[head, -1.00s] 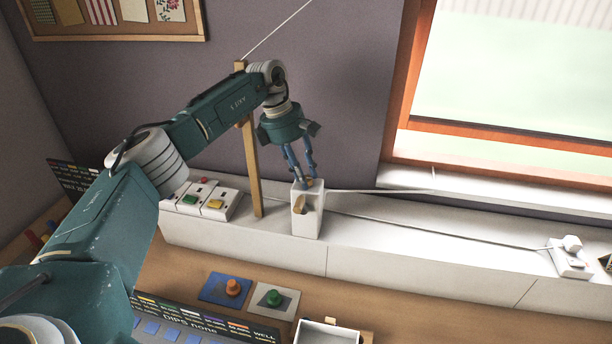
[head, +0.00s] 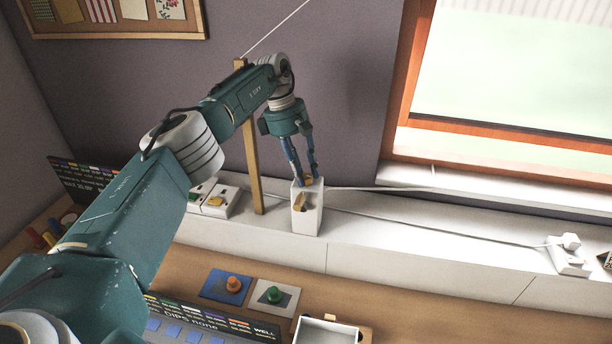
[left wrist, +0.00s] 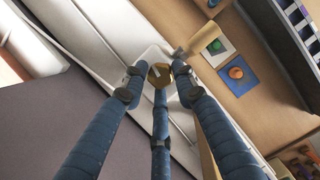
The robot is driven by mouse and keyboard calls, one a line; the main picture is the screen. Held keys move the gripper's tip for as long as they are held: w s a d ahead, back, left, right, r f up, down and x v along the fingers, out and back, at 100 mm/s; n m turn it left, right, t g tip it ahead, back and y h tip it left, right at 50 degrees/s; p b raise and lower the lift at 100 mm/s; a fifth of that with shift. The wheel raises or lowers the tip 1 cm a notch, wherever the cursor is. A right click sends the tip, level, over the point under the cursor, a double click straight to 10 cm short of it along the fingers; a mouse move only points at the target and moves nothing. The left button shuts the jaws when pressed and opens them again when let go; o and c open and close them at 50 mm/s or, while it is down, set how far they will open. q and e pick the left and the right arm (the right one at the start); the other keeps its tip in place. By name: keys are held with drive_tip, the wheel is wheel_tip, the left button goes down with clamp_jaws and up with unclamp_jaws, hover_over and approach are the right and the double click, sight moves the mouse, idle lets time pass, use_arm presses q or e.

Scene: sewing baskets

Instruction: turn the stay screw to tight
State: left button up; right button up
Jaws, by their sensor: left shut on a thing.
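The stay screw is a small brass, faceted head (left wrist: 159,75) on top of an upright white block (head: 308,222) on the white ledge. My left gripper (head: 307,180) points down at the block's top, its blue fingers closed around the screw head. In the left wrist view, three fingers (left wrist: 159,82) surround the brass head, which shows between their tips. The frames do not show how tight the screw is. My right gripper is not in view.
A wooden post (head: 253,170) stands just left of the block. A thin pale cord (head: 370,188) runs right from the block. Switch boxes (head: 221,200) lie left on the ledge. Orange (head: 233,284) and green (head: 273,294) knobs sit on the desk below.

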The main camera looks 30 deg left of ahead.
use_arm(q)
drive_tip(key=shift+d+f, duration=0.1)
drive_tip(key=o, duration=0.7)
wheel_tip(320, 180, up, 6)
drive_tip(key=p, duration=0.4)
drive_tip(key=shift+p, duration=0.4)
